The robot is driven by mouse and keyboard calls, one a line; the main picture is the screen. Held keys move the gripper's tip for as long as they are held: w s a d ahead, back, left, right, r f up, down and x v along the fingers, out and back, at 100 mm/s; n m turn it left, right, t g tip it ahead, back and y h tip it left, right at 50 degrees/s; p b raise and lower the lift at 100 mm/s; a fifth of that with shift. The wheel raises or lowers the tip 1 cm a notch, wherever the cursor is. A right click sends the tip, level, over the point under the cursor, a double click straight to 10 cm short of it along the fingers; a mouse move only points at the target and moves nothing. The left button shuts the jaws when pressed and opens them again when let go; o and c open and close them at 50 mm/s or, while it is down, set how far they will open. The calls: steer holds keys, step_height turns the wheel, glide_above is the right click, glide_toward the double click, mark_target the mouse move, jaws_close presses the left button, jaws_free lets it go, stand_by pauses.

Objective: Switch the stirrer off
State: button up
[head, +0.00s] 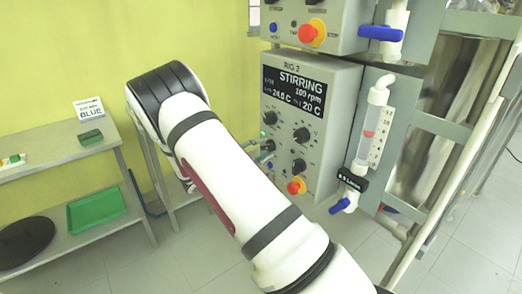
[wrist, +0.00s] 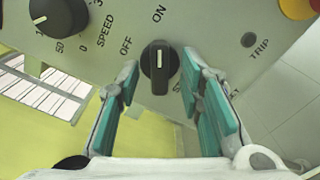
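The stirrer switch is a black rotary knob (wrist: 159,68) with a white line, on the grey panel between lettering OFF and ON; its line points towards ON. My gripper (wrist: 160,85) is open, with one teal-padded finger on each side of the knob. The fingertips are close to the panel; I cannot tell whether they touch the knob. In the head view, the RIG 2 control box (head: 327,82) shows STIRRING, 100 rpm. There my gripper (head: 262,153) is at the box's left front, partly hidden by my arm.
A SPEED knob (wrist: 58,12) is at the upper left in the wrist view, with a TRIP indicator (wrist: 248,40) at the right. In the head view, a red stop button (head: 296,187) is low on the box. A glass flow tube (head: 371,125) stands right of it, and a shelf (head: 60,150) stands left.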

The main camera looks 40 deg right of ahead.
jaws_close()
steer(key=shift+n, duration=0.3)
steer(key=n, duration=0.5)
steer(key=shift+n+p, duration=0.3)
steer(key=n, duration=0.5)
steer(key=shift+n, duration=0.3)
stand_by(0.5)
